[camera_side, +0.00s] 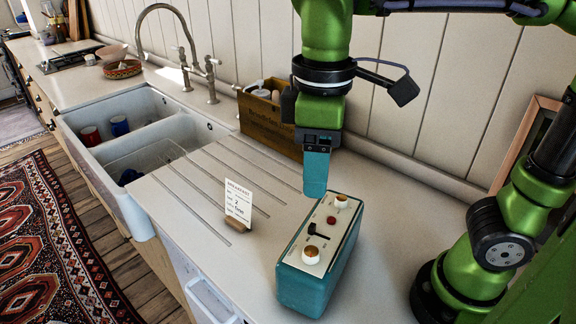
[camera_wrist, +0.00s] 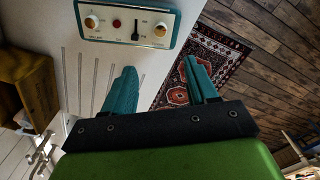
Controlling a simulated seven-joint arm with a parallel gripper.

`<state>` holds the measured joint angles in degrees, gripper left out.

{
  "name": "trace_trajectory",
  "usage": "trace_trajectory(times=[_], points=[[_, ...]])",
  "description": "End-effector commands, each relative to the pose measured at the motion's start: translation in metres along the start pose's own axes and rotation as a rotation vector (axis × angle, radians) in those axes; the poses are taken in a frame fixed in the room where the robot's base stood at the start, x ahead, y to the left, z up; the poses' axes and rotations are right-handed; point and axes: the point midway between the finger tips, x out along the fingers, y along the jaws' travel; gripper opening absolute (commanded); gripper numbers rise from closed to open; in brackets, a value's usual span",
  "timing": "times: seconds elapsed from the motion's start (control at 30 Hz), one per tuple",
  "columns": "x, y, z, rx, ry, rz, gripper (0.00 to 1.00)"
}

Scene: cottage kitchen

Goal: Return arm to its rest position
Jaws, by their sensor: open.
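My gripper (camera_side: 317,172) hangs at the end of my green arm, pointing down over the counter, above and just behind the teal box with knobs. In the wrist view my gripper (camera_wrist: 165,85) shows two teal fingers spread apart with nothing between them. The teal box (camera_side: 318,255) stands on the counter with a pale top panel, two knobs, a red button and a dark lever. It also shows at the top of the wrist view (camera_wrist: 105,36), apart from the fingers.
A small card in a wooden stand (camera_side: 238,203) is left of the teal box. A wooden crate (camera_side: 262,128) stands by the wall behind my gripper. A double sink (camera_side: 150,150) with a tall tap (camera_side: 185,45) is at left. A framed panel (camera_side: 525,140) leans at right.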

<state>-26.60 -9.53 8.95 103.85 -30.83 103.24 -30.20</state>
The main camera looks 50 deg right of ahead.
Motion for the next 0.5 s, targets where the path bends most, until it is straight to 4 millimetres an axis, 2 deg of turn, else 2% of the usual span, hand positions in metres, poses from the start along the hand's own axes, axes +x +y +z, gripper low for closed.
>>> trace_trajectory(times=[0.4,0.5], points=[[-0.0029,0.0006,-0.0016,0.011,0.008,0.003,0.58],[0.0059,0.0019,-0.0084,0.038,0.044,0.003,0.58]])
